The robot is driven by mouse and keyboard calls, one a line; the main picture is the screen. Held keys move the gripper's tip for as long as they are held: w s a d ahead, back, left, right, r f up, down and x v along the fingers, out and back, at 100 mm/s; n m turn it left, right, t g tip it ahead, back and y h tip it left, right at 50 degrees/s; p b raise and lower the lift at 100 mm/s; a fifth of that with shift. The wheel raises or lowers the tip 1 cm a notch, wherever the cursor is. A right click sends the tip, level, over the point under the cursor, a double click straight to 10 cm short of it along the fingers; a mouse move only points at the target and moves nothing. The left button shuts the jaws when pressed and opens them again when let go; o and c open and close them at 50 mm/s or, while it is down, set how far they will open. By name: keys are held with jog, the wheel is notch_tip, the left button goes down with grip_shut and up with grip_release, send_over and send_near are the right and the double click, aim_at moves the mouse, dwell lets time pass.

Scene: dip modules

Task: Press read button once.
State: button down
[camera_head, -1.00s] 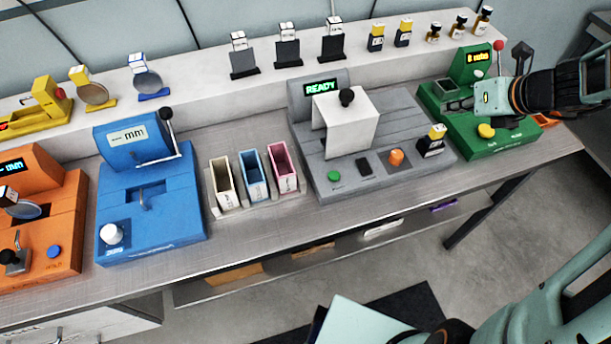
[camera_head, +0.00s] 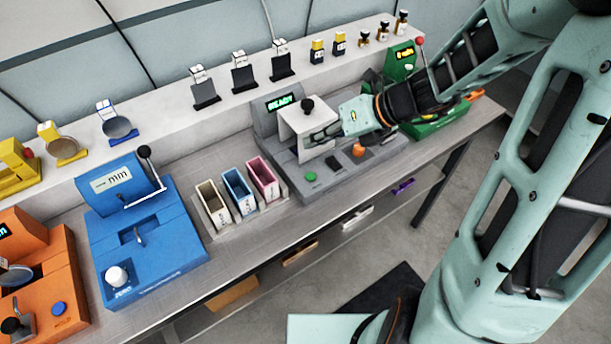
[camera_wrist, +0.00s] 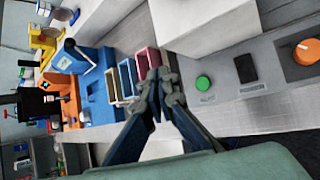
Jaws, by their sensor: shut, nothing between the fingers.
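The grey machine (camera_head: 290,172) shows a lit READY screen (camera_head: 281,103) and has a white block with a black knob on top. On its front deck are a green button (camera_head: 311,177), a dark pad (camera_head: 333,162) and an orange knob (camera_head: 359,151). The wrist view shows the green button (camera_wrist: 203,83) and orange knob (camera_wrist: 307,52) to the right of the fingers. No label reading "read" is legible. My gripper (camera_head: 310,138) is shut and empty in front of the white block, pointing left, apart from the green button. Its fingertips (camera_wrist: 160,75) meet in the wrist view.
Three bins, cream (camera_head: 213,203), blue (camera_head: 239,191) and pink (camera_head: 264,178), stand left of the grey machine. A blue machine (camera_head: 143,245) and an orange one (camera_head: 40,275) are further left. The green machine (camera_head: 435,121) is at right. Small items line the back shelf.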

jog(key=shift+f, duration=0.1)
jog(key=b, duration=0.8)
send_over(313, 176)
notch_tip(313, 176, down, 7)
jog(key=shift+f, duration=0.1)
jog(key=shift+f+b, duration=0.3)
jog(key=shift+f, duration=0.4)
dwell(0.6)
jog(key=shift+f, duration=0.4)
jog(key=shift+f+b, duration=0.3)
jog(key=shift+f, duration=0.1)
dwell(0.4)
dwell(0.4)
jog(key=shift+d+r+p, duration=0.1)
jog(key=shift+r+p, duration=0.7)
jog(key=shift+p, duration=0.15)
jog(key=shift+r, duration=0.1)
